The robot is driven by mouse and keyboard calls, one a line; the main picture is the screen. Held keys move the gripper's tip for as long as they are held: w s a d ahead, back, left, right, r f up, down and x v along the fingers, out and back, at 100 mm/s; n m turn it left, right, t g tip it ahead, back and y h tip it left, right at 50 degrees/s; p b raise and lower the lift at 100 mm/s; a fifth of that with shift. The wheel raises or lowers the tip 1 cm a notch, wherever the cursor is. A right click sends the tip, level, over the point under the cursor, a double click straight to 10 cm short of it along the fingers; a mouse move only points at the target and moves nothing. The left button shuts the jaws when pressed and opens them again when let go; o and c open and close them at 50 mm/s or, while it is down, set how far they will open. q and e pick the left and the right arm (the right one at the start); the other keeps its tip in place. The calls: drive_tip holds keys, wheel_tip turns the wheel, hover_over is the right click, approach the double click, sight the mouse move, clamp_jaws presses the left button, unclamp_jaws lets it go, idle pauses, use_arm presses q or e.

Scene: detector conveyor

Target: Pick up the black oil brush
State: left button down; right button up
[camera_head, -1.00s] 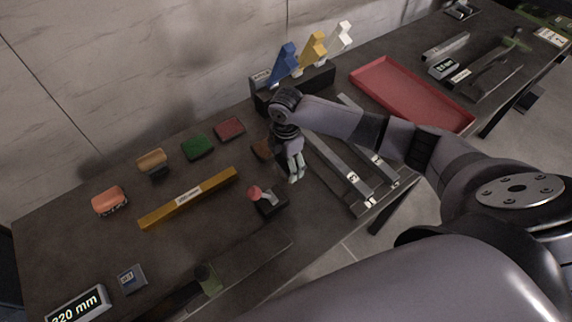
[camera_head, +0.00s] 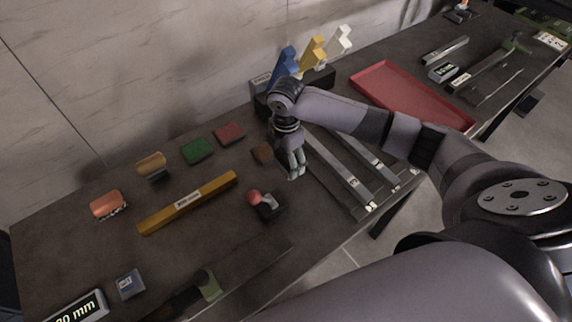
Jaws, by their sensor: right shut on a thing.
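My right gripper (camera_head: 294,172) is over the middle of the dark workbench (camera_head: 225,235), pointing down, with its fingers shut. A small dark thing at the fingers, mostly hidden by them, appears to be the black oil brush. I cannot tell whether it touches the bench top. No other black brush can be made out clearly. My left gripper is not in view.
A brown piece (camera_head: 262,153) lies just left of the gripper. A red-knobbed dark item (camera_head: 256,198) is in front. Metal rails (camera_head: 342,172) lie to the right, before a red tray (camera_head: 410,95). A block with colored hooks (camera_head: 312,52) stands behind.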

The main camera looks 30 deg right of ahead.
wheel_tip(320, 180, up, 16)
drive_tip(key=b, duration=0.2)
drive_tip(key=shift+r, duration=0.2)
drive_tip(key=o, duration=0.8)
drive_tip(key=c, duration=0.5)
